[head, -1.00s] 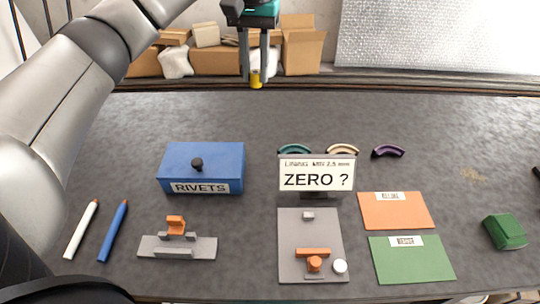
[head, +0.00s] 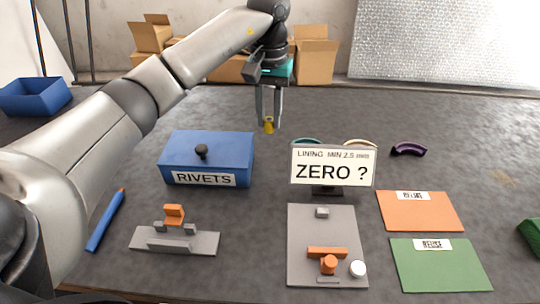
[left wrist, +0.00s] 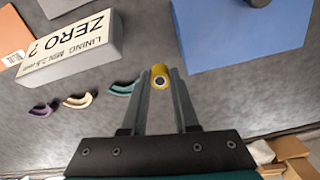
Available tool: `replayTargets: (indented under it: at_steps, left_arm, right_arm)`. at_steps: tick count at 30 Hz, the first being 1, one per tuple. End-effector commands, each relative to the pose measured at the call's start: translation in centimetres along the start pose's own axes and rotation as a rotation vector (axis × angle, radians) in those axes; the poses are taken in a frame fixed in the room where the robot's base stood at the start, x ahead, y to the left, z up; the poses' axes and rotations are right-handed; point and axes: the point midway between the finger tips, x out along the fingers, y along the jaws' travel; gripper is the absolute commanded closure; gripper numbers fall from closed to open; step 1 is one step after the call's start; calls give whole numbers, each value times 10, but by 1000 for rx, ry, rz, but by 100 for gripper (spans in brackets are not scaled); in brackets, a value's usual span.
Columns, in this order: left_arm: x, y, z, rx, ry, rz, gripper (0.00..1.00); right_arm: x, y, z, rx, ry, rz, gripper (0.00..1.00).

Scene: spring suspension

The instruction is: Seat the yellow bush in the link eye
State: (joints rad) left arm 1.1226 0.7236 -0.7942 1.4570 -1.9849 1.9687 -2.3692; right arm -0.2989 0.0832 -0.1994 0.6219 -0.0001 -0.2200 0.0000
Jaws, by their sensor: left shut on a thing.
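The small yellow bush (head: 269,125) is held between the fingertips of my left gripper (head: 269,118), high over the back of the bench, behind and right of the blue box. In the left wrist view, the bush (left wrist: 160,77) shows end-on with a dark round bore, and the fingers close on its two sides. No link eye can be made out for certain. A grey fixture with an orange block (head: 174,214) stands at front left. My right gripper is not in view.
A blue RIVETS box (head: 207,158) with a black knob and a ZERO ? sign (head: 332,168) stand mid-bench. Curved teal, cream and purple pieces (head: 408,149) lie behind the sign. Orange (head: 420,211) and green (head: 440,265) sheets lie at right. A blue pencil (head: 105,220) lies at left.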

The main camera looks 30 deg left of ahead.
Motion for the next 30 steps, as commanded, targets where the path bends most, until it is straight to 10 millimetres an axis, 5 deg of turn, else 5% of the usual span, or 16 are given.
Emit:
replayTargets:
  at_steps: [6,21,30]
  left_arm:
    - [49,0,1,1,-4,0,100]
    - [102,1,1,0,-3,1,100]
    - [104,0,0,1,1,0,100]
  right_arm:
    - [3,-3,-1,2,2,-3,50]
    - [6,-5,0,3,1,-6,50]
    - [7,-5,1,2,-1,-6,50]
